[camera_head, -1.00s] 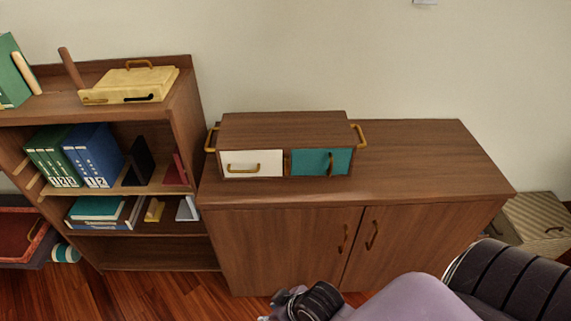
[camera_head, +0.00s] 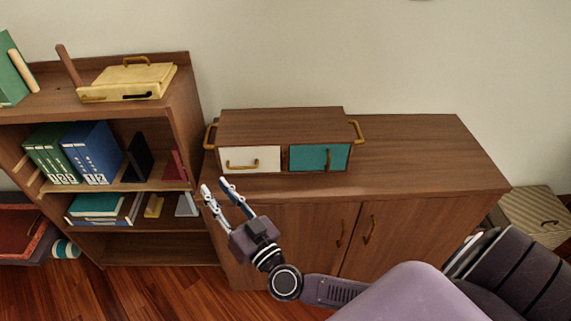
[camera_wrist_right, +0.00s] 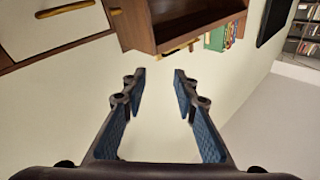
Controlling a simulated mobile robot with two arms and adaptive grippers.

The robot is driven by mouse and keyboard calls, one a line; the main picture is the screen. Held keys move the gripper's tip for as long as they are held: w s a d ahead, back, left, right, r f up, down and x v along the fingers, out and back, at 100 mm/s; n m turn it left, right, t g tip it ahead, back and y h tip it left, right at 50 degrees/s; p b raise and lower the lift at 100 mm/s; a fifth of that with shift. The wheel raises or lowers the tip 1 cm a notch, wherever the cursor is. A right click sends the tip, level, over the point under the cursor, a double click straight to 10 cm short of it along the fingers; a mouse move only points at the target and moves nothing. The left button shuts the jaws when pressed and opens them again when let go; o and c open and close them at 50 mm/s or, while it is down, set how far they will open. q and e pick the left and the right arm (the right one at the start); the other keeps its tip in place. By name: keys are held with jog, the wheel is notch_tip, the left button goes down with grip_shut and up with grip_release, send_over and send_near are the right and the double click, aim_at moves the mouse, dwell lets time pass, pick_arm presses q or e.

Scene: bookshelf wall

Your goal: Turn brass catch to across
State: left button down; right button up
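A small wooden chest (camera_head: 282,125) stands on the wide cabinet, with a white front (camera_head: 250,160) and a teal front (camera_head: 306,158) side by side. The teal front carries an upright brass-brown piece (camera_head: 328,159). I cannot tell for sure whether this is the brass catch. The white front has a brass bar handle (camera_head: 242,165) lying across. My right gripper (camera_head: 215,184) is open and empty, in front of the cabinet's left edge, left of and below the white front. Its spread fingers also show in the right wrist view (camera_wrist_right: 160,78). My left gripper is not seen.
The wide cabinet (camera_head: 420,150) has clear top to the right of the chest. A bookshelf (camera_head: 185,110) stands left, with blue binders (camera_head: 92,152) and a yellow box (camera_head: 125,84). Brass side handles (camera_head: 357,131) stick out from the chest. A striped box (camera_head: 533,218) sits at right.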

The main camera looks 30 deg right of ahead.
jog(key=w+d+f+m+g+h, duration=0.1)
jog(key=d+f+m+h, duration=0.25)
jog(key=d+h, duration=0.4)
jog(key=m+g+h, duration=0.1)
jog(key=g+h, duration=0.2)
jog(key=h, duration=0.1)
send_near(285, 160)
jog(key=x, duration=0.8)
jog(key=shift+w+d, duration=0.1)
grip_shut()
